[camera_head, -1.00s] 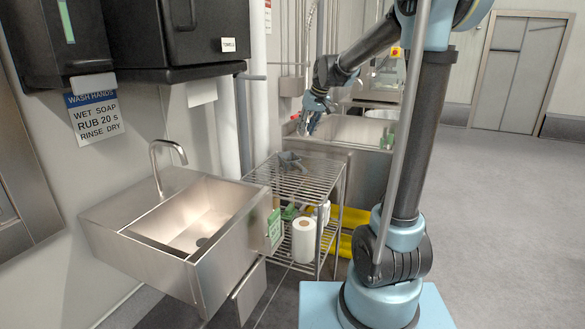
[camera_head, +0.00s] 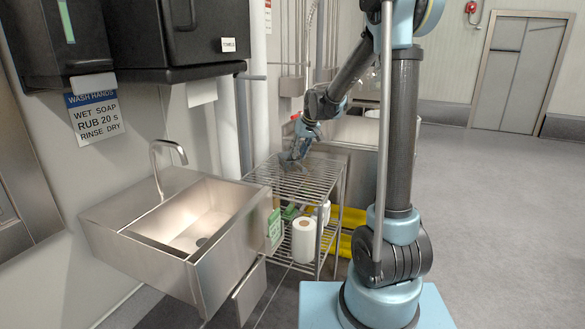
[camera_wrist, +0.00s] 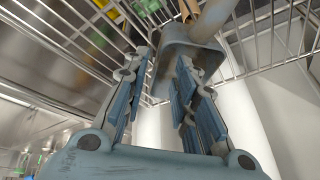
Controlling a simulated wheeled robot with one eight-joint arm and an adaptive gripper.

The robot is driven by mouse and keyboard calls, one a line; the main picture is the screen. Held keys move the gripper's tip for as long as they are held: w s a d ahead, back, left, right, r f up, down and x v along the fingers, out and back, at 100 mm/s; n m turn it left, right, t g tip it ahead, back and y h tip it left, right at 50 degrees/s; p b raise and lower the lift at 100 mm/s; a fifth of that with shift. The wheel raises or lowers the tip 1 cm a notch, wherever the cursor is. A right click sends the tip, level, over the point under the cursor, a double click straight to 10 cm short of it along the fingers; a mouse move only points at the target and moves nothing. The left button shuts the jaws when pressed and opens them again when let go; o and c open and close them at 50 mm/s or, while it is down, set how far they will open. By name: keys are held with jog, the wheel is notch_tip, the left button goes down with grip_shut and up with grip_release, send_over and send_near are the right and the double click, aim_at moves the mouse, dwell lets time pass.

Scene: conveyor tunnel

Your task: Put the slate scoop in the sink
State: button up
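The slate scoop (camera_head: 285,158) lies on the top shelf of the wire rack (camera_head: 318,186). My gripper (camera_head: 297,154) is right at the scoop, partly covering it. In the wrist view the scoop (camera_wrist: 205,55) shows at and just beyond the fingertips, nearest the right finger. The two fingers of my gripper (camera_wrist: 162,64) are apart. Contact with the scoop cannot be made out. The steel hand sink (camera_head: 215,263) is on the wall at left, its basin empty. Another steel basin unit stands behind the rack (camera_head: 352,132), partly hidden by my arm.
A white paper roll (camera_head: 303,238) and green-labelled items (camera_head: 274,228) are on the rack's lower shelf. Yellow items (camera_head: 345,244) lie low behind it. Black dispensers (camera_head: 180,35) hang above the hand sink. The floor at right is clear.

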aim_at(298, 157)
jog(key=shift+d+x, duration=0.2)
jog(key=shift+x, duration=2)
grip_shut()
